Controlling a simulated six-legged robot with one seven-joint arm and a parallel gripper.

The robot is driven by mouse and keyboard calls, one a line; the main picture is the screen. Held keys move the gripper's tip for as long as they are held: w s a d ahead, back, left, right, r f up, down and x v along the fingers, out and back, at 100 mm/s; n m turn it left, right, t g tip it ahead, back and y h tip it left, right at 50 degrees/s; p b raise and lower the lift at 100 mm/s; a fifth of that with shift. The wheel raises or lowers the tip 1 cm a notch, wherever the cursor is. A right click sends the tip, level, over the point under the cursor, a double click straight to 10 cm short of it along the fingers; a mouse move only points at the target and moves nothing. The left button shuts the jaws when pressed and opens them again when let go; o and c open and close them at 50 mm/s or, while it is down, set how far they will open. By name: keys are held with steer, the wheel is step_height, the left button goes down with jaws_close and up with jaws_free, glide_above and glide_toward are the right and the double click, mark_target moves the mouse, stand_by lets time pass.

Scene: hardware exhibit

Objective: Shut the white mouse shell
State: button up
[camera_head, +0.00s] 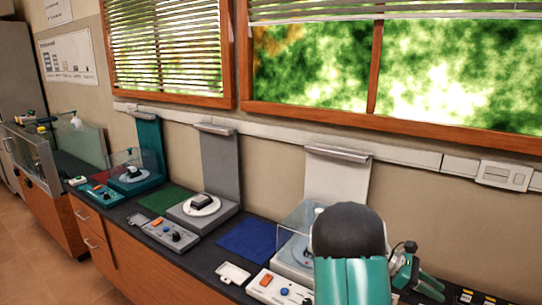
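A small white shell-like piece (234,272) lies on the dark counter, left of a white control box. I cannot tell whether it is the mouse shell or how its parts sit. A white exhibit stand with a clear cover (300,222) is partly hidden behind my arm, and what is under the cover is not clear. My gripper (428,287), dark and teal, is at the lower right beside my arm, over the counter and right of the stand. It is small and partly hidden, so I cannot tell its opening. I see nothing held in it.
The white control box (280,288) has orange and blue buttons. A blue mat (246,240), a grey stand with a round plate (203,206), a green mat (166,198) and a teal stand with a clear cover (134,175) line the counter. Small coloured parts (477,298) lie lower right.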

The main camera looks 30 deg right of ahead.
steer(key=w+a+r+m+t+y, duration=0.1)
steer(key=w+a+r+t, duration=0.1)
steer(key=a, duration=1)
steer(key=w+a+r+m+t+y, duration=0.2)
steer(key=a+r+t, duration=0.2)
steer(key=a+t, duration=0.3)
steer(key=w+a+r+m+t+y, duration=0.1)
steer(key=w+a+r+m+t, duration=0.1)
steer(key=a, duration=1.5)
steer(key=r+t, duration=0.1)
steer(key=t, duration=0.1)
steer(key=shift+r+t+y, duration=0.3)
steer(key=shift+t+y, duration=0.1)
steer(key=s+a+t+y, duration=0.1)
steer(key=a, duration=0.2)
steer(key=s+a+r+m+t, duration=0.1)
steer(key=a, duration=0.3)
steer(key=s+a+r+m+t+y, duration=0.1)
steer(key=s+a, duration=0.1)
steer(key=a, duration=0.2)
steer(key=shift+t+y, duration=0.3)
steer(key=shift+c, duration=0.7)
steer(key=shift+a, duration=0.2)
steer(key=c, duration=0.3)
jaws_close()
steer(key=shift+r, duration=0.1)
